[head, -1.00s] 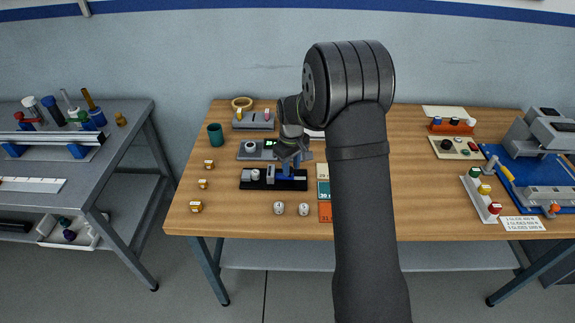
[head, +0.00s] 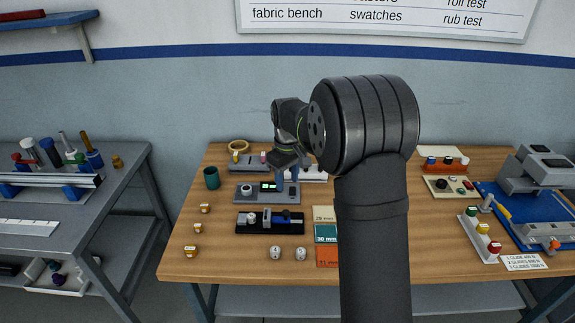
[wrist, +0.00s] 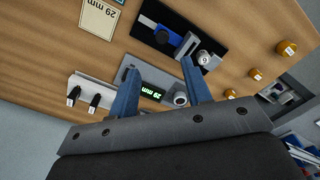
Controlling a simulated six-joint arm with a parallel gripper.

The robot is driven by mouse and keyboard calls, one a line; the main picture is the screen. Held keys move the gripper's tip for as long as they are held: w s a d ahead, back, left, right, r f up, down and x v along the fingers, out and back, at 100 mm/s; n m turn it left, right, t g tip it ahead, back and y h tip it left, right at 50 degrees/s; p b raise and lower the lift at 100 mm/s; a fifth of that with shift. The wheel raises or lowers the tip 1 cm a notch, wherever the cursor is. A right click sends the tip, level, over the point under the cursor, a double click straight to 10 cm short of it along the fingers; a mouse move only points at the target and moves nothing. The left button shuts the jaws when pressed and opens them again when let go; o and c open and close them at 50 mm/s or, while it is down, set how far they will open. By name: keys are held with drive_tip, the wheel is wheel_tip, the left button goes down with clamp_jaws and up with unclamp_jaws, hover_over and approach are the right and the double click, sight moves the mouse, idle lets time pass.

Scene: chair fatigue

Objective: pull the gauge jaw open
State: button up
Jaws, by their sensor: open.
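A black-based fixture (head: 269,222) lies near the left front of the wooden table, with a silver block, a round white-topped part and a blue slide (head: 284,216). It also shows at the top of the wrist view (wrist: 180,36). Behind it stands a grey unit (head: 247,198) with a lit green display (wrist: 152,93) that appears to read 29 mm. I cannot tell for sure which part is the gauge jaw. My gripper (head: 287,180) is open and empty, with blue fingers pointing down above the grey unit. In the wrist view its fingers (wrist: 158,82) are apart, holding nothing.
Labelled cards (head: 325,232), one marked 29 mm, lie right of the fixture. A grey rack (head: 249,165) and green cup (head: 212,178) are behind.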

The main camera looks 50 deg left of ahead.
wheel_tip(320, 180, up, 5)
hover_over(286, 212)
drive_tip(key=shift+w+d, duration=0.15)
drive_tip(key=shift+w, duration=0.05)
idle(0.5)
wheel_tip(286, 212, down, 18)
drive_tip(key=shift+s+r, duration=0.1)
drive_tip(key=shift+r, duration=0.15)
drive_tip(key=shift+r, duration=0.1)
idle(0.4)
